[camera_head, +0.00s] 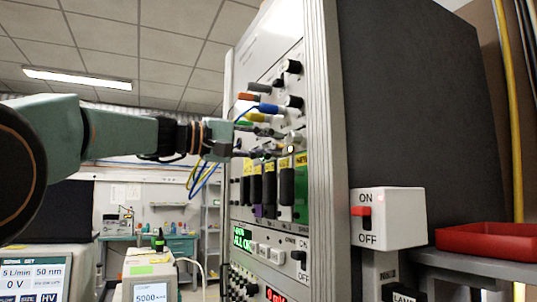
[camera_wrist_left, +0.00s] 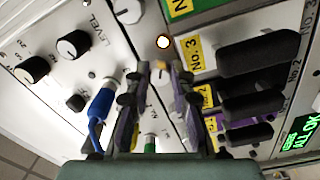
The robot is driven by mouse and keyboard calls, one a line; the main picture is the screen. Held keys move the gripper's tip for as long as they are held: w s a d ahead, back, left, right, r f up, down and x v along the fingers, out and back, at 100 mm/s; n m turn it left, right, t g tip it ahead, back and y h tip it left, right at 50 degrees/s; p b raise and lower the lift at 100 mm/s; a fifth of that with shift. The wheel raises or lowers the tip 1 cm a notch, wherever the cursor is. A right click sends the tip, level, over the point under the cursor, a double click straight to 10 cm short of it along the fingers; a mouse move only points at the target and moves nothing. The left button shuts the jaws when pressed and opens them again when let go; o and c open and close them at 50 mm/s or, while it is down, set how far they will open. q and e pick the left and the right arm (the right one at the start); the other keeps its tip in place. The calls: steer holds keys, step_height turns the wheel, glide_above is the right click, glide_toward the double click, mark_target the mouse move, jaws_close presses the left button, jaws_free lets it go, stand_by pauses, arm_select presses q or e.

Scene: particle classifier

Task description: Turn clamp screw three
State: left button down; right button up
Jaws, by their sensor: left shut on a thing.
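My left gripper (camera_head: 268,144) reaches in from the left to the front of a tall rack of instrument panels. In the left wrist view its two fingers (camera_wrist_left: 162,82) point at the panel and are closed around a small light-coloured screw head (camera_wrist_left: 161,77). A small lit lamp (camera_wrist_left: 163,42) sits just beyond the fingertips. A yellow "No.3" label (camera_wrist_left: 194,54) is right of the fingers, beside black module handles (camera_wrist_left: 260,55). The fingers hide most of the screw, so its turn angle cannot be told. My right gripper is not in view.
A blue plug with a cable (camera_wrist_left: 102,100) is close left of the fingers. Black knobs (camera_wrist_left: 73,44) are further left. In the head view, an ON/OFF switch box (camera_head: 388,222) and a red tray (camera_head: 487,236) are to the right.

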arm_select(q)
steer(key=m+b, duration=0.1)
steer(key=m, duration=0.3)
steer(key=shift+f+m+b, duration=0.15)
steer(key=shift+m+b, duration=0.25)
steer(key=m+b, duration=0.1)
steer(key=m, duration=0.4)
steer(key=shift+w+a, duration=0.1)
steer(key=shift+m, duration=0.4)
steer(key=c, duration=1.1)
jaws_free()
steer(key=shift+c, duration=0.2)
steer(key=v, duration=1.2)
